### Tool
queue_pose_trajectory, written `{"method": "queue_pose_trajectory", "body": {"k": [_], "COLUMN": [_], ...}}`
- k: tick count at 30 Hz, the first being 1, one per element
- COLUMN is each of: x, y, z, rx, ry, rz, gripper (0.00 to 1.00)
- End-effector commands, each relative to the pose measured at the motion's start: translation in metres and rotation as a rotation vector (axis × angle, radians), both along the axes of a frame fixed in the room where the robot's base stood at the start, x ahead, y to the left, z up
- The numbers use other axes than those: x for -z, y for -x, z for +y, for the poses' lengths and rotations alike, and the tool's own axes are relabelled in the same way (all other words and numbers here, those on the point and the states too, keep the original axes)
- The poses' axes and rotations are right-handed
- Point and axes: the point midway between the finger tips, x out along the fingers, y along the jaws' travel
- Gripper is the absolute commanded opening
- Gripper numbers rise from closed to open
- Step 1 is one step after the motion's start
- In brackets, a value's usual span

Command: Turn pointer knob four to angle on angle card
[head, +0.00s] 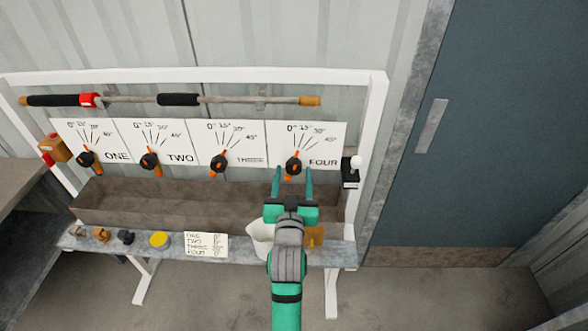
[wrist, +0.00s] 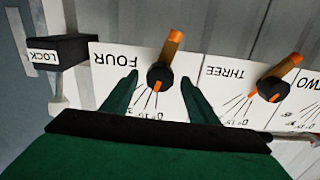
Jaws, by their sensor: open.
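Pointer knob four (head: 293,167) is black with orange parts, on the panel marked FOUR (head: 325,140) with 0, 15, 30 and 45 degree lines. It shows in the wrist view (wrist: 160,77), where the picture is upside down; its orange mark faces the scale and an orange bar sticks out the opposite side. Its exact angle is hard to read. My gripper (head: 293,172) is open, its green fingers on either side of the knob with gaps, also in the wrist view (wrist: 160,79). The angle card (head: 206,245) lists ONE to FOUR; its figures are too small to read.
Knob three (head: 218,163) is left of knob four. A black LOCK box (wrist: 57,52) with a white-topped lever (head: 355,163) is close on the right in the head view.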

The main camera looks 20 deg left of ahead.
Motion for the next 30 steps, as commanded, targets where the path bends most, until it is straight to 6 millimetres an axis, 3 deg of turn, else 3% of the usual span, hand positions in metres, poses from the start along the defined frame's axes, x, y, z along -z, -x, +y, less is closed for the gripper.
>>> {"method": "queue_pose_trajectory", "body": {"k": [6, 17, 20, 24, 30], "x": [0.000, 0.000, 0.000, 0.000, 0.000], "y": [-0.022, -0.026, -0.026, -0.026, -0.025], "z": [0.006, 0.007, 0.007, 0.007, 0.013], "rx": [0.000, 0.000, 0.000, 0.000, -0.008], "ry": [-0.001, -0.001, -0.001, -0.001, 0.016], "rz": [0.000, 0.001, 0.001, 0.001, -0.004], "gripper": [0.54, 0.54, 0.35, 0.01, 0.00]}}
